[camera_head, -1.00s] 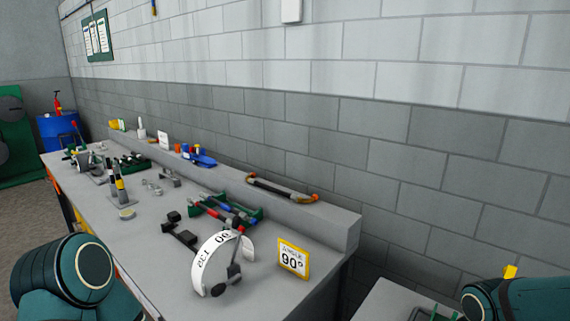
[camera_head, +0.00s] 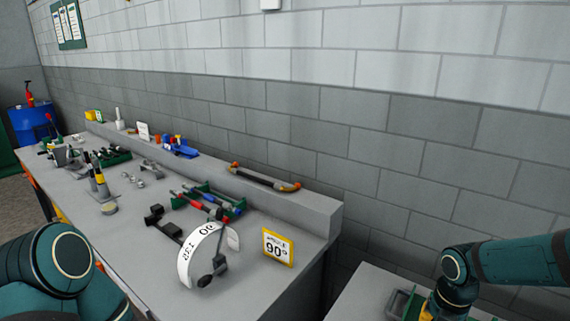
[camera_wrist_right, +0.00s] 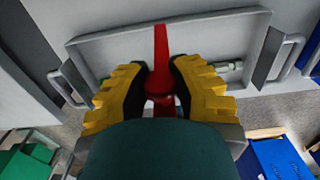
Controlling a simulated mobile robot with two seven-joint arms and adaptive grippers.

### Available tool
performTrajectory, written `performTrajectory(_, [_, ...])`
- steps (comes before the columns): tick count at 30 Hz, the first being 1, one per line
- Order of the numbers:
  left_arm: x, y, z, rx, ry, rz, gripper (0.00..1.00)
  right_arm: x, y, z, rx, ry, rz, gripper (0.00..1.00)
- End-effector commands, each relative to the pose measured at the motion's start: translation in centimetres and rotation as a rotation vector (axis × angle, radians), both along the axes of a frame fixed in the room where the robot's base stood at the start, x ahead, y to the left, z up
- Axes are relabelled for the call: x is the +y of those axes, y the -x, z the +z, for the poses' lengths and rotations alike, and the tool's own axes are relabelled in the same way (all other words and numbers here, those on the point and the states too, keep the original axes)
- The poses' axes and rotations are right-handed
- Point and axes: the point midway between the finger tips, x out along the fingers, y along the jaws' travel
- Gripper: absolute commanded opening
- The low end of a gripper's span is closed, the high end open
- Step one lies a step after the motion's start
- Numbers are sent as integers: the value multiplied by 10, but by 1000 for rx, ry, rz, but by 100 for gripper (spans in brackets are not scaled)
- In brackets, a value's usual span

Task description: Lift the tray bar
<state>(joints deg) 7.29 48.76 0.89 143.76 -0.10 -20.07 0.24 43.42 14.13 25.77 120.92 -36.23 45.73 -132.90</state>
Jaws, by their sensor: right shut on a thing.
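In the right wrist view, the yellow fingers of my right gripper (camera_wrist_right: 161,90) are shut on a red bar (camera_wrist_right: 161,50) that stands out between their black pads. A grey tray (camera_wrist_right: 105,50) with a loop handle at each end lies behind the fingers. Whether the red bar is fixed to the tray is hidden by my gripper.
A long grey bench (camera_head: 135,225) holds a white curved angle scale (camera_head: 200,250), a yellow-edged 90° sign (camera_head: 278,248) and several tools. A grey block wall stands behind. The wrist view shows blue bins (camera_wrist_right: 275,158) at the lower right and a green bin (camera_wrist_right: 25,163) at the lower left.

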Motion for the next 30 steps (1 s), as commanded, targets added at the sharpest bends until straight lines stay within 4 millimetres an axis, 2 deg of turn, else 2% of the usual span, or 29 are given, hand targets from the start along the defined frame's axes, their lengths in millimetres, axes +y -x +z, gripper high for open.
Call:
performTrajectory(19, [0,0,22,0,0,0,30,-27,-33,4,-7,2,1,6])
performTrajectory(30, [0,0,23,0,0,0,30,-31,-38,3,-6,2,1,6])
